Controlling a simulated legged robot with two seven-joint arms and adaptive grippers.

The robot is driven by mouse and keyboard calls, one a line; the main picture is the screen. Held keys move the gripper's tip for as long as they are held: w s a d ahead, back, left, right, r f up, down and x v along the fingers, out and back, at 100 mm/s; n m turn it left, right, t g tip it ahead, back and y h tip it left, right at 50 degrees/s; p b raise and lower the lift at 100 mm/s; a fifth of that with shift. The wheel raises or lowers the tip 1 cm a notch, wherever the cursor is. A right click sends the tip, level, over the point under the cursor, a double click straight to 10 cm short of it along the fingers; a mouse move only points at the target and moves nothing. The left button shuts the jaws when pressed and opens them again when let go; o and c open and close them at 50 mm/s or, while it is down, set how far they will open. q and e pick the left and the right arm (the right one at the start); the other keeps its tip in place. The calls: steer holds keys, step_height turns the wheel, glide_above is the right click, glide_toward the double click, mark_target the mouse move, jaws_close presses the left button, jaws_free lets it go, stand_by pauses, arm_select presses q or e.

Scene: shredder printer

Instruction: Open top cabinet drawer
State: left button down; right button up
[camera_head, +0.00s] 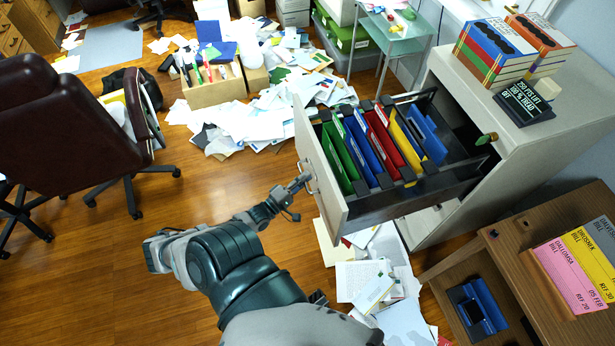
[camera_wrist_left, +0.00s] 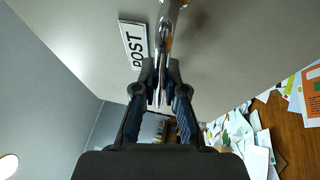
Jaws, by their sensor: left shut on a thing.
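The grey-beige cabinet (camera_head: 465,170) stands at the right. Its top drawer (camera_head: 322,165) is pulled far out and shows hanging folders in green, blue, red and yellow. My left gripper (camera_head: 303,181) is at the drawer front, shut on the metal handle (camera_head: 312,184). In the left wrist view the fingers (camera_wrist_left: 160,85) close around the chrome handle (camera_wrist_left: 168,30), beside a label reading "POST" (camera_wrist_left: 133,43).
Binders (camera_head: 490,55) and a black sign (camera_head: 524,102) sit on the cabinet. Papers (camera_head: 370,280) litter the floor below the drawer. A wooden desk (camera_head: 510,260) stands at lower right, an office chair (camera_head: 70,120) at left.

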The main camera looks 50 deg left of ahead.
arm_select(q)
steer(key=shift+s+d+f, duration=0.1)
steer(key=shift+s+f, duration=0.05)
steer(key=shift+f, duration=0.25)
steer(key=c, duration=1.3)
jaws_free()
steer(key=shift+c, duration=0.2)
steer(key=shift+o, duration=0.6)
steer(key=shift+r, duration=0.15)
steer(key=s+f, duration=0.2)
steer(key=s, duration=0.9)
steer(key=shift+s, duration=0.3)
steer(key=shift+f, duration=0.1)
steer(key=s+d+f+m+g, duration=0.1)
steer(key=d+f+m+g, duration=0.45)
steer(key=f, duration=0.65)
steer(key=s+d+f+m+g, duration=0.1)
steer(key=d+f+m+g, duration=0.4)
steer(key=f, duration=0.6)
steer(key=s+d+f+m+g, duration=0.7)
steer(key=d+f+m+g, duration=0.1)
steer(key=d+f+m, duration=0.2)
steer(key=shift+s+d+f+m, duration=0.4)
steer(key=shift+d+f, duration=0.25)
steer(key=shift+d, duration=0.4)
